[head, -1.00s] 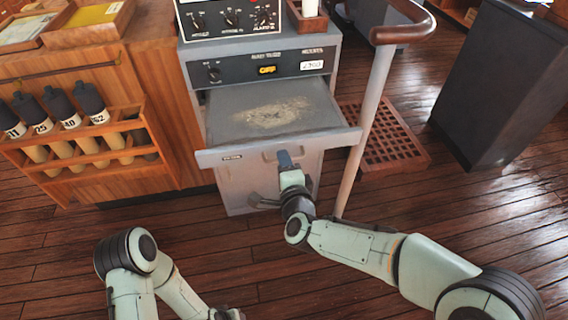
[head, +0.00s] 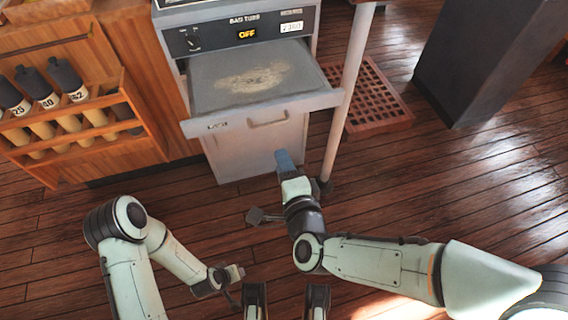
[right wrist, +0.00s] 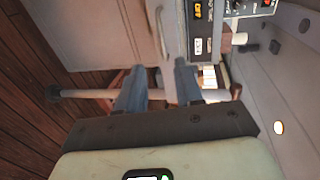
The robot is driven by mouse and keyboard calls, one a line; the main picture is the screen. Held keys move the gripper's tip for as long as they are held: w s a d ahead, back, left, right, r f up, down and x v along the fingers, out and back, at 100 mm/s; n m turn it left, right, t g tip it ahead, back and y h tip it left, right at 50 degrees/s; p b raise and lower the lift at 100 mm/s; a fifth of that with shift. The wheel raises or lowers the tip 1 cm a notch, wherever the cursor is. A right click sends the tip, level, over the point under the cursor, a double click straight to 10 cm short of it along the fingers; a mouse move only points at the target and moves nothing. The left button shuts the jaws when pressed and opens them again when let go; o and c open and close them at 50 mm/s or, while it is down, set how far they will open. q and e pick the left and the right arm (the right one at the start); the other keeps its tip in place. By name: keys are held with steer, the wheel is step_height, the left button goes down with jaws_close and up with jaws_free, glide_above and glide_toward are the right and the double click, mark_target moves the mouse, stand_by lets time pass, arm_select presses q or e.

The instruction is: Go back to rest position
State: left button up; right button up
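The grey cabinet (head: 256,150) has its flat top drawer (head: 225,90) pulled out, with a pale worn patch on it. My right gripper (head: 283,160) points at the cabinet's lower front in the head view, below the drawer front. In the right wrist view, the two blue-grey fingers of my right gripper (right wrist: 160,85) stand apart with nothing held between them. The cabinet front (right wrist: 95,30) and drawer handle (right wrist: 160,32) lie beyond them. My left arm is folded low at the left; its gripper (head: 236,273) is small, and its fingers cannot be made out.
A grey pole (head: 350,95) rises right of the cabinet, close to my right gripper. A wooden rack (head: 88,147) with several dark-capped tubes stands left. A reddish grating (head: 366,97) and a dark cabinet (head: 478,65) are at the right. Plank floor around my arms is clear.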

stand_by(0.5)
